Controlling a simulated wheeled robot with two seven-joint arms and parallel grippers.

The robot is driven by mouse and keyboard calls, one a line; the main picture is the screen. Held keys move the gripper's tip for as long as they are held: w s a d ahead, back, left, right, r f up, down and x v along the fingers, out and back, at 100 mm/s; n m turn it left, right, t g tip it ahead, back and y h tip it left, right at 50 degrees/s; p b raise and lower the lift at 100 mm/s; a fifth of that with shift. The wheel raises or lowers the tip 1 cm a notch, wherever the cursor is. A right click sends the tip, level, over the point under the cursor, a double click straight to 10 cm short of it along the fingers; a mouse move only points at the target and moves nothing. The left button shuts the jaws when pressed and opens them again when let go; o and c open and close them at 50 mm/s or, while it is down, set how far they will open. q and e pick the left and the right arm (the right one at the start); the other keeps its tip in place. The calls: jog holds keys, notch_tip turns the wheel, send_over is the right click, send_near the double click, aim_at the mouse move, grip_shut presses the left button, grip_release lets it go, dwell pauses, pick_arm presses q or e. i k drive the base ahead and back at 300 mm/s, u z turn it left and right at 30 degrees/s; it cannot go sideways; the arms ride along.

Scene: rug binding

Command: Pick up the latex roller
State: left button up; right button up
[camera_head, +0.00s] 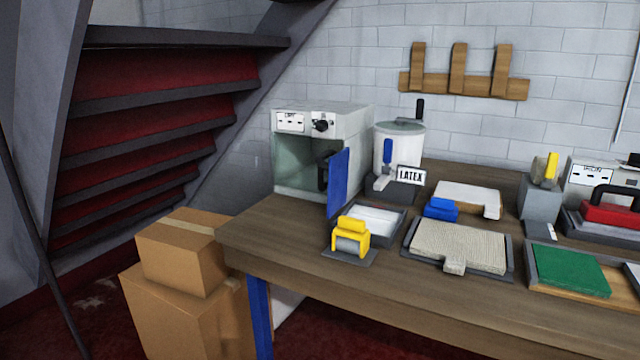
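A roller with a yellow frame and a grey cylinder (350,238) stands on a small dark base near the table's front edge, left of centre; it carries no readable label, but it looks like the latex roller. Just behind it is a grey tray (398,226) with a white filling, which the roller partly covers. A white pot (408,140) with a dark crank and a "LATEX" label (411,175) stands behind the tray. Neither of my grippers shows in the head view.
A grey cabinet (345,122) with its blue door (338,182) open stands behind the roller. Right of it lie a beige mat (460,246) on a dark tray, a blue block (440,208) and a green pad (568,269). Cardboard boxes (180,250) stand left of the wooden table (300,262).

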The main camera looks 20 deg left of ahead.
aim_at(351, 235)
jog(key=u, duration=2.55)
jog(key=i, duration=1.85)
jog(key=z, duration=3.45)
